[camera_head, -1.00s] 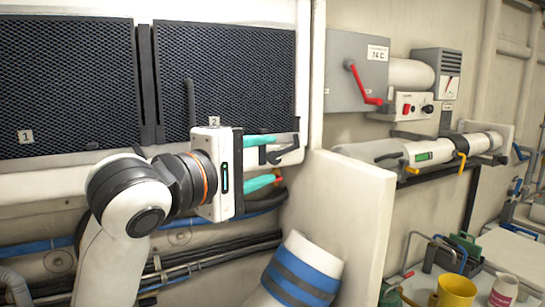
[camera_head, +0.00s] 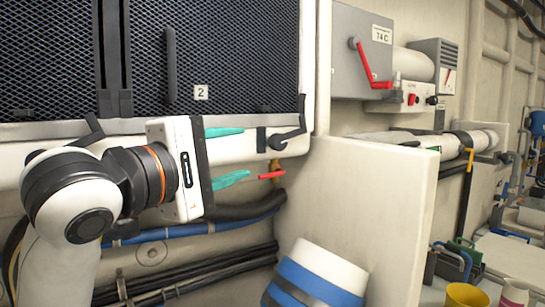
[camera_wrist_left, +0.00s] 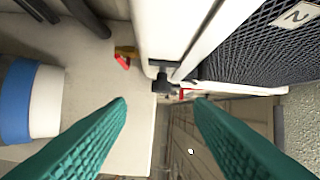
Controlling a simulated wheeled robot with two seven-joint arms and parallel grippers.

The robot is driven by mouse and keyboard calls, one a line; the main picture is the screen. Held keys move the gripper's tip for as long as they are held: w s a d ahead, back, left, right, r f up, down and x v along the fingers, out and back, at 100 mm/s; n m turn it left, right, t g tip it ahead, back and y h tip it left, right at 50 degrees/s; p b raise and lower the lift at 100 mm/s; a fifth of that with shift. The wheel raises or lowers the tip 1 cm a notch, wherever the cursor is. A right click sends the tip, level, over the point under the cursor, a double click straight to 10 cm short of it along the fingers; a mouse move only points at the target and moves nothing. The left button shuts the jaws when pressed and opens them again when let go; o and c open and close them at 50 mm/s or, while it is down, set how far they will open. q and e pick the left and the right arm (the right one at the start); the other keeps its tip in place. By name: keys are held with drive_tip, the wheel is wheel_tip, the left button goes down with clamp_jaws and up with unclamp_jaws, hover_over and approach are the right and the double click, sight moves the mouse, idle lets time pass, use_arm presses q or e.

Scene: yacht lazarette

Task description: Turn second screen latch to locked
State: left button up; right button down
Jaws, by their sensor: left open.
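The second screen (camera_head: 235,60) is a dark mesh panel with a "2" tag, also seen in the wrist view (camera_wrist_left: 245,55). Its black latch (camera_head: 287,137) sits on the white frame at the panel's lower right; its handle runs right and bends up. The latch also shows as a dark piece beyond the fingertips in the wrist view (camera_wrist_left: 163,85). My left gripper (camera_head: 246,152) is open and empty, its teal fingers pointing right towards the latch, apart from it in the picture. Between the fingertips (camera_wrist_left: 161,101) there is only free space. My right gripper is not in view.
A red-handled valve (camera_head: 271,175) sits just below the latch. A white partition (camera_head: 370,210) stands to the right. A blue-banded white cylinder (camera_head: 315,275) and hoses (camera_head: 190,232) lie below. A grey box with a red lever (camera_head: 372,70) is on the right wall.

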sight(273, 142)
use_arm(q)
drive_tip(key=p+x, duration=0.3)
drive_tip(key=x, duration=0.7)
drive_tip(key=shift+w+d+r, duration=0.15)
drive_tip(key=shift+d, duration=0.2)
drive_tip(key=shift+w+d+p, duration=0.35)
drive_tip(key=shift+w+d, duration=0.05)
clamp_jaws()
